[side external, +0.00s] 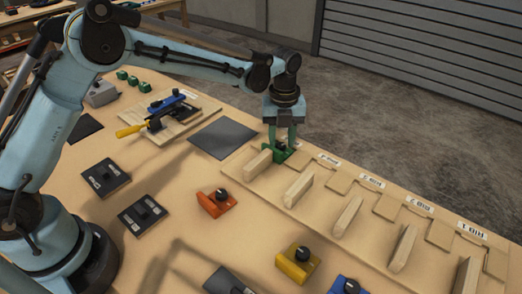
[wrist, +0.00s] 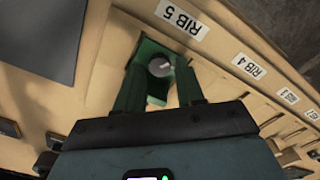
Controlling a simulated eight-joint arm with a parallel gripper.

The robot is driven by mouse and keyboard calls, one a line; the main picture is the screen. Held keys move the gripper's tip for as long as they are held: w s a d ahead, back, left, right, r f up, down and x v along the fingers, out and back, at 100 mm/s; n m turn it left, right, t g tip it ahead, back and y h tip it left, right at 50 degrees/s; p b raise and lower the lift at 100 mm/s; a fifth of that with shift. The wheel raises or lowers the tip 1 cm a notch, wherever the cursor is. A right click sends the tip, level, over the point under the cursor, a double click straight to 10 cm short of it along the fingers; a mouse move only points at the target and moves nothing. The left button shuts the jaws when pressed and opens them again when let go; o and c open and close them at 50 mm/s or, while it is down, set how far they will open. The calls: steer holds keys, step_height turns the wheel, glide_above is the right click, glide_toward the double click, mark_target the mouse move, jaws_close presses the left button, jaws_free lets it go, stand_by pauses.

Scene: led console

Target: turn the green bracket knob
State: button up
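The green bracket (wrist: 149,47) sits by the RIB 5 label in the wrist view, with a dark round knob (wrist: 160,66) on it. In the side external view the green bracket (side external: 279,156) is at the end of the row of ribs, partly hidden by my fingers. My gripper (side external: 283,146) points down over it. In the wrist view its two fingers (wrist: 160,72) are spread, one on each side of the knob, with a gap visible. I cannot tell whether either finger touches the bracket.
Several upright wooden ribs (side external: 298,190) stand in a row to the right. An orange bracket (side external: 217,203), a yellow bracket (side external: 293,266) and a blue bracket (side external: 345,286), each with a black knob, sit nearer the front. A dark mat (side external: 223,138) lies to the left of my gripper.

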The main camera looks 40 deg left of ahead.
steer(key=shift+f, duration=0.5)
jaws_close()
